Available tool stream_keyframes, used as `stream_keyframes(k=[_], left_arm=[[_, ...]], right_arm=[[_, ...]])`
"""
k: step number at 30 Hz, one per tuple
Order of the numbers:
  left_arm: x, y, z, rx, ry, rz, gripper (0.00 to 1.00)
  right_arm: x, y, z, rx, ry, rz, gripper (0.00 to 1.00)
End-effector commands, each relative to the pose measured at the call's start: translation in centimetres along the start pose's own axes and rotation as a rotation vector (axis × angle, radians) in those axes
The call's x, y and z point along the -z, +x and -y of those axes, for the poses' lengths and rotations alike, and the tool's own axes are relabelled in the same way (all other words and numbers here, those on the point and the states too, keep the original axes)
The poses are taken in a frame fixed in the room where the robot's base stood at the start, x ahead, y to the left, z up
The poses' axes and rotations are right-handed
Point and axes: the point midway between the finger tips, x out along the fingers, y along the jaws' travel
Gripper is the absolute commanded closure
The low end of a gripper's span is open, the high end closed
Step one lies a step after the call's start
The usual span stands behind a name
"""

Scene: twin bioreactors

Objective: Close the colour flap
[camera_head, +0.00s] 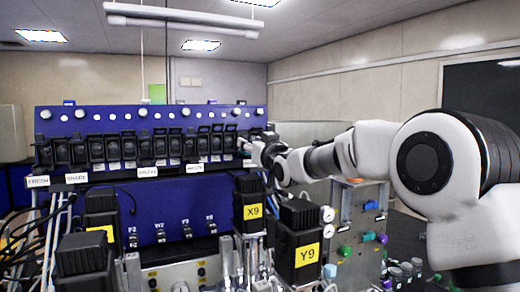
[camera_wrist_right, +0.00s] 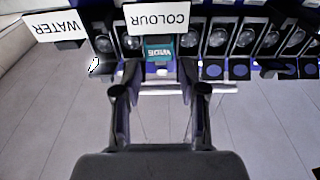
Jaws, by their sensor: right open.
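The COLOUR label (camera_wrist_right: 158,18) appears upside down in the right wrist view. Just below it in the picture is a teal part with lettering (camera_wrist_right: 160,50), on the pump of that position. I cannot tell clearly how far its flap stands open. My right gripper (camera_wrist_right: 161,90) is open and empty, its two dark fingers spread on either side of the line to the teal part. In the head view my right gripper (camera_head: 251,149) reaches the right end of the pump row, and the arm hides the flap there. My left gripper is not in view.
Several black pumps (camera_head: 160,147) stand in a row on the blue panel (camera_head: 90,120). The WATER label (camera_wrist_right: 56,27) is beside COLOUR in the wrist view. Black motors marked X9 (camera_head: 250,190) and Y9 (camera_head: 297,245) stand in front, with cables at left. Grey floor is clear beneath the wrist.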

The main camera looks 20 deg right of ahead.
Motion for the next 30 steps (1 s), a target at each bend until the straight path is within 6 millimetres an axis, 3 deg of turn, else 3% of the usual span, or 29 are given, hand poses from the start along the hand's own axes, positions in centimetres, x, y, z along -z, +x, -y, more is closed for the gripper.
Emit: stream_keyframes(k=[3, 9, 30], left_arm=[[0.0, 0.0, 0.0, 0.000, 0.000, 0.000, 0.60], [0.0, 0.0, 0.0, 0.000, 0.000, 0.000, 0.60], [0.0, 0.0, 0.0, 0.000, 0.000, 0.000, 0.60]], right_arm=[[0.1, -3.2, 0.0, 0.000, 0.001, 0.000, 0.58], [-0.1, -6.4, 0.0, 0.000, 0.001, 0.001, 0.58], [0.0, -6.8, 0.1, 0.000, -0.001, 0.000, 0.58]])
